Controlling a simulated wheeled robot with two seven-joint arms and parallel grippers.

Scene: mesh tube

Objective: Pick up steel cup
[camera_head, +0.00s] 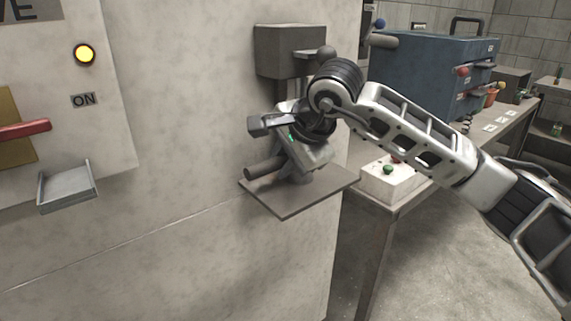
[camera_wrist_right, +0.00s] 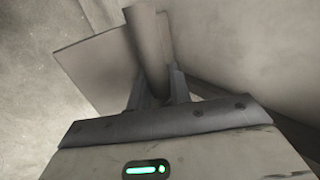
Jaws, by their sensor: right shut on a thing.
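The steel cup shows as a plain grey cylinder (camera_wrist_right: 148,45) between my right fingers in the right wrist view. In the head view, a dark tilted cylinder (camera_head: 263,169) that looks like the same cup sticks out to the left of my right gripper (camera_head: 285,170), low over the small wall shelf (camera_head: 290,208). The right gripper is shut on the cup; its fingers also show in the wrist view (camera_wrist_right: 158,90). The hand hides part of the cup. I cannot tell whether the cup touches the shelf. My left gripper is not in view.
A dark box dispenser (camera_head: 288,50) is fixed to the wall above the shelf. A white button box (camera_head: 390,182) stands on the bench at right, before a blue cabinet (camera_head: 425,75). A small metal tray (camera_head: 67,187) and red lever (camera_head: 25,131) are at left.

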